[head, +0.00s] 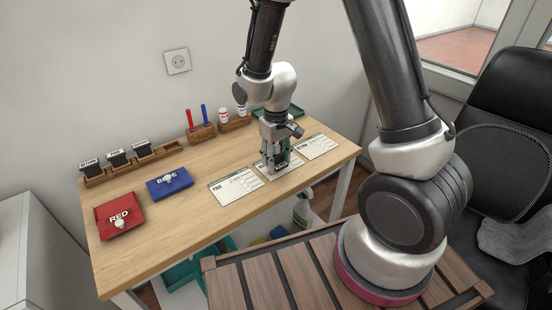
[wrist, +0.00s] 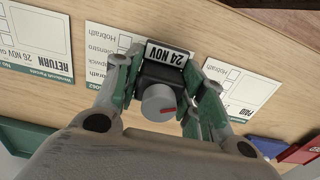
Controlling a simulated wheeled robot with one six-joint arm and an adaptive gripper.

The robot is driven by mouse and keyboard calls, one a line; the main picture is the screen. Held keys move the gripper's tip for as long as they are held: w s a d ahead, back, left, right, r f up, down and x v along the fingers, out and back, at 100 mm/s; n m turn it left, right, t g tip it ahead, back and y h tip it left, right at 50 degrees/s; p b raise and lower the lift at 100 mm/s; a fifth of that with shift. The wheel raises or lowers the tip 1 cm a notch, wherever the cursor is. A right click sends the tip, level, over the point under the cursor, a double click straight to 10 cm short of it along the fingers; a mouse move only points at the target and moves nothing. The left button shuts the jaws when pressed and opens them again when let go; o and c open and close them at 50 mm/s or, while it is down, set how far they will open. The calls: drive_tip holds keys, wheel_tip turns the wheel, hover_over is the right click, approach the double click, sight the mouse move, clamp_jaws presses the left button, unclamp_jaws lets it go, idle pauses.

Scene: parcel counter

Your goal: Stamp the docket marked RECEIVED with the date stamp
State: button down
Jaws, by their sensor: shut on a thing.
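My gripper (head: 274,158) is shut on the date stamp (wrist: 165,54), a black block with a "24 NOV" label and a grey knob with a red mark. The fingers grip it from both sides. It is over the middle docket (wrist: 105,40), whose heading is hidden behind the gripper and stamp. I cannot tell whether the stamp touches the paper. The docket marked PAID (head: 236,187) lies to the left in the head view; the docket marked RETURN (head: 318,146) lies to the right.
A red pad (head: 118,216) and a blue pad (head: 169,183) lie at the left of the wooden counter (head: 165,225). A rack (head: 135,162) of labelled stamps, a pen holder (head: 201,132) and bottles stand along the back. A green tray (head: 291,113) is behind my gripper.

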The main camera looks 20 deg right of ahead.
sight(276, 147)
drive_tip(key=shift+r, duration=2.65)
